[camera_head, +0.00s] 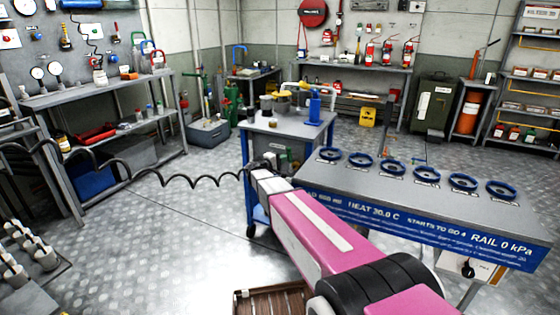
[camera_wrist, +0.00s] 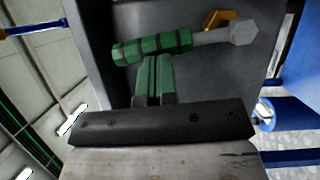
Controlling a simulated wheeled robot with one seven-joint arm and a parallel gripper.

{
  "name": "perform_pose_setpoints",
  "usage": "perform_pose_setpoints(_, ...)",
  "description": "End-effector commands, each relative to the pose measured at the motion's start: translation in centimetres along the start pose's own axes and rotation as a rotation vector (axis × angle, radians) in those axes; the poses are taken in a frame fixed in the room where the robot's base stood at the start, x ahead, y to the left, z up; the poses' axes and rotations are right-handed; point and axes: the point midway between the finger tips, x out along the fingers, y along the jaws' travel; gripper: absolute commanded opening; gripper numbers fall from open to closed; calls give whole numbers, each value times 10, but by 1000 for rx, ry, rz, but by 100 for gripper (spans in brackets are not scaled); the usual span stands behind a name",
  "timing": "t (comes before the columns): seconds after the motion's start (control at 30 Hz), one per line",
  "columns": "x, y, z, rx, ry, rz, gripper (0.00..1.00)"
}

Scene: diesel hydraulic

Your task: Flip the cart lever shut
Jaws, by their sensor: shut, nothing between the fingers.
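The cart lever (camera_wrist: 152,47) shows in the wrist view as a green grip with dark bands on a grey shaft. It lies nearly level across the picture, with its grey hexagonal end (camera_wrist: 243,31) at the right. My gripper (camera_wrist: 155,60) has its green fingers together with nothing between them. The fingertips are just below the grip in the picture; I cannot tell whether they touch it. In the head view, my arm reaches to the front of the blue-framed cart (camera_head: 262,130), and my wrist hides much of that side.
A yellow-orange piece (camera_wrist: 219,19) sits behind the lever's shaft. Cans and a blue bottle (camera_head: 314,107) stand on the cart. A long bench (camera_head: 430,205) with several blue rings is close on the right. Open floor (camera_head: 170,215) lies to the left, crossed by a coiled black cable.

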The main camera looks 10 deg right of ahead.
Motion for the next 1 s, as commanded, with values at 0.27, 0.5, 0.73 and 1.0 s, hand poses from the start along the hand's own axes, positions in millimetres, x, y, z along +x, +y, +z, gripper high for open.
perform_pose_setpoints(0.27, 3, 2, 7, -7, 0, 3, 0)
perform_pose_setpoints(0.5, 4, 3, 8, -9, 1, 4, 0)
perform_pose_setpoints(0.73, 4, 3, 8, -9, 1, 5, 0)
perform_pose_setpoints(1.0, 2, 3, 4, -9, 1, 5, 0)
